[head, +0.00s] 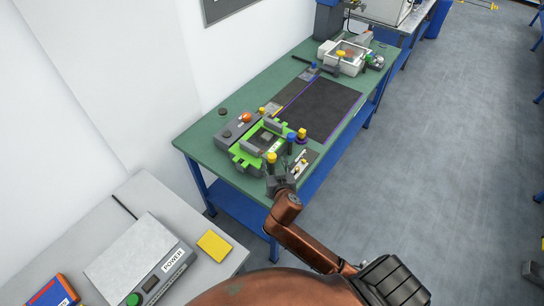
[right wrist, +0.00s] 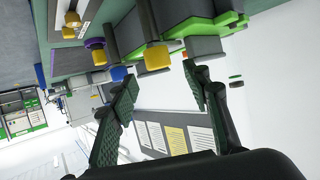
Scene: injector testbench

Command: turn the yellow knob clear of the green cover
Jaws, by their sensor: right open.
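The green cover (head: 246,160) is a bright green frame on the testbench fixture. It shows at the top right of the right wrist view (right wrist: 205,22). A yellow knob (head: 271,157) on a dark post stands at its front corner. In the right wrist view a yellow knob (right wrist: 156,56) on a dark post is beside the cover, just beyond my fingertips. My right gripper (head: 277,178) is by that front corner. In the right wrist view its jaws (right wrist: 160,76) are open and empty, apart from the knob. My left gripper is not in view.
A blue knob (head: 291,137) and another yellow knob (head: 302,132) stand right of the cover. An orange-red button (head: 246,117) is behind it. A black mat (head: 328,106) lies on the green table. A grey power box (head: 140,262) and yellow pad (head: 214,245) are on the near-left table.

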